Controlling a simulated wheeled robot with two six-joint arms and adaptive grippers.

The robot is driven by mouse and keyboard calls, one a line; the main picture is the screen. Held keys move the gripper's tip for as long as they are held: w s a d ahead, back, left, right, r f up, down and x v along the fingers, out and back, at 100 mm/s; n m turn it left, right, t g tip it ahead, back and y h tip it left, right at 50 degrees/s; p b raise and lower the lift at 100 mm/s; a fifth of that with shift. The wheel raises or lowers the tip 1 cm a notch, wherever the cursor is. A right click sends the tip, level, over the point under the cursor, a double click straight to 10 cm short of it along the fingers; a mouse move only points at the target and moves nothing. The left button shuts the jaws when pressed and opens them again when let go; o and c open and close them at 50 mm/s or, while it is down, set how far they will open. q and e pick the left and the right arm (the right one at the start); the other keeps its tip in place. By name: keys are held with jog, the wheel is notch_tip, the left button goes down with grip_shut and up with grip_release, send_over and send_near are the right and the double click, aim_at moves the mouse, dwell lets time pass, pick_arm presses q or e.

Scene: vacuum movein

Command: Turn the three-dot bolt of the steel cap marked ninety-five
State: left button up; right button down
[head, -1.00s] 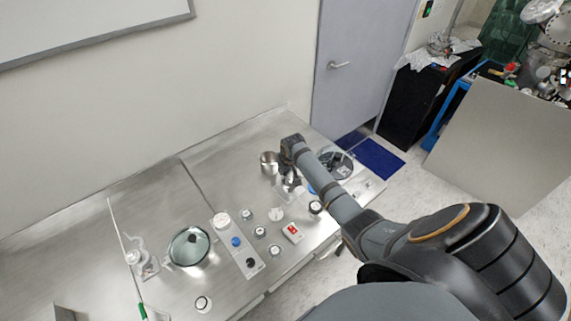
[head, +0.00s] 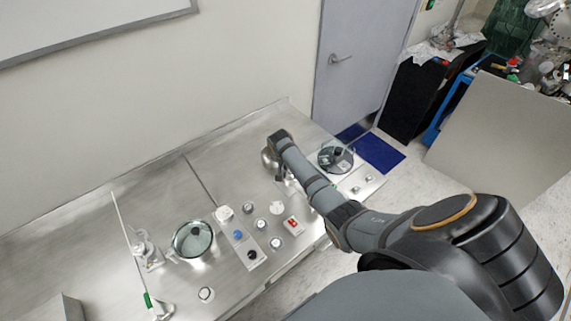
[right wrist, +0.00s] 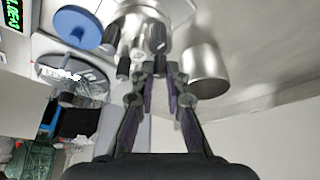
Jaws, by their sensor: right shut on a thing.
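In the right wrist view a steel cap (right wrist: 136,22) stands at the top, with several dark bolt heads around it. My right gripper (right wrist: 161,70) reaches up to it and is shut on a small bolt at the cap's near side, mostly hidden between the fingertips. A dark bolt head (right wrist: 157,38) shows just beyond the tips. The bolts' dots and the cap's mark cannot be read. In the head view my right gripper (head: 283,181) is partly hidden by its own arm, which also hides most of the cap. My left gripper is not in view.
A steel cup (right wrist: 204,72) stands close to the right of the fingers, and a blue disc (right wrist: 78,27) lies to the left. The table's back left is clear.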

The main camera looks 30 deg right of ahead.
jog(key=c, duration=1.6)
grip_release()
jog(key=shift+c, duration=0.2)
jog(key=v, duration=1.2)
